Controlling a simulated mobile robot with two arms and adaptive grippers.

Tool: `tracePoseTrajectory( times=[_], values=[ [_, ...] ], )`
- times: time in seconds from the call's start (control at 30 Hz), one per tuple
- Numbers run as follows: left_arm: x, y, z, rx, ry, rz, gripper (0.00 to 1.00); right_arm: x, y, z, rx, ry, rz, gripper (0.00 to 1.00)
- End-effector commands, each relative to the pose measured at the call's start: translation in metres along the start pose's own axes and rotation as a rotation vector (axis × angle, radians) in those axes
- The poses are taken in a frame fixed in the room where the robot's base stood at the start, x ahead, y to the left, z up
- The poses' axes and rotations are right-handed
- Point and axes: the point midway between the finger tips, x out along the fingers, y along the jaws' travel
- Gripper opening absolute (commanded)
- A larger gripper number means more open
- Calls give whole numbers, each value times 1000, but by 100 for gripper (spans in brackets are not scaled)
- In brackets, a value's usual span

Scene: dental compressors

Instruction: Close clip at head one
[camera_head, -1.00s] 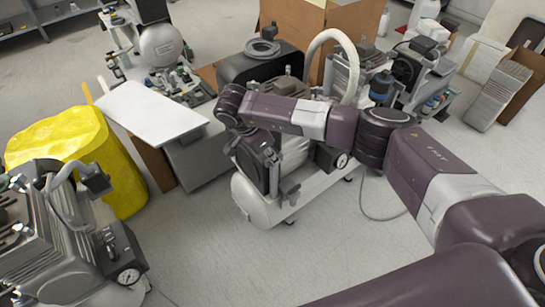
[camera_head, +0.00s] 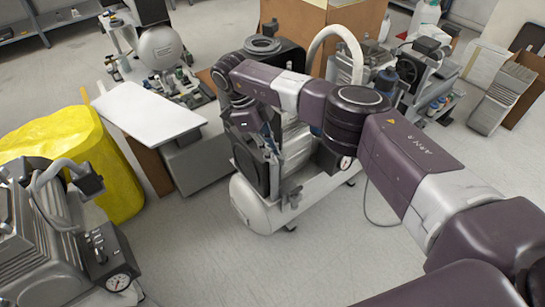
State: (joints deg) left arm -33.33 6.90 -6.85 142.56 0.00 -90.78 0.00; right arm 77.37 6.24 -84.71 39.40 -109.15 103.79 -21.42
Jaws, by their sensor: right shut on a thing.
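A compressor with a pale tank (camera_head: 262,212), a dark box-like part and a pressure gauge (camera_head: 345,162) stands on the floor in the middle of the head view. My right arm reaches over it from the right. My right gripper (camera_head: 268,147) points down at the front left of its head and is shut. The clip between its fingers is too small and too covered by the gripper to make out. My arm hides much of the compressor's top. My left gripper is out of view.
Another compressor (camera_head: 50,235) stands at the near left. Behind it are a yellow bag (camera_head: 105,165) and a cabinet with a white board on top (camera_head: 150,113). More compressors and a cardboard box (camera_head: 315,30) stand behind. The floor at the front is clear.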

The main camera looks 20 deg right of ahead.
Motion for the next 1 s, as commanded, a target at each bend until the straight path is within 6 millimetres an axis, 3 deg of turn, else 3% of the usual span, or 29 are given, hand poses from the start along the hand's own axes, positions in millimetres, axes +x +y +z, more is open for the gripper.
tracePoseTrajectory(
  times=[0.4,0.97,1.0],
  values=[
    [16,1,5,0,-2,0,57,0,-1,0,176,-1,74,0],
    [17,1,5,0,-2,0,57,-1,-1,0,200,-1,83,0],
    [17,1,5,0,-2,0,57,-1,-1,0,200,-1,83,12]
  ],
)
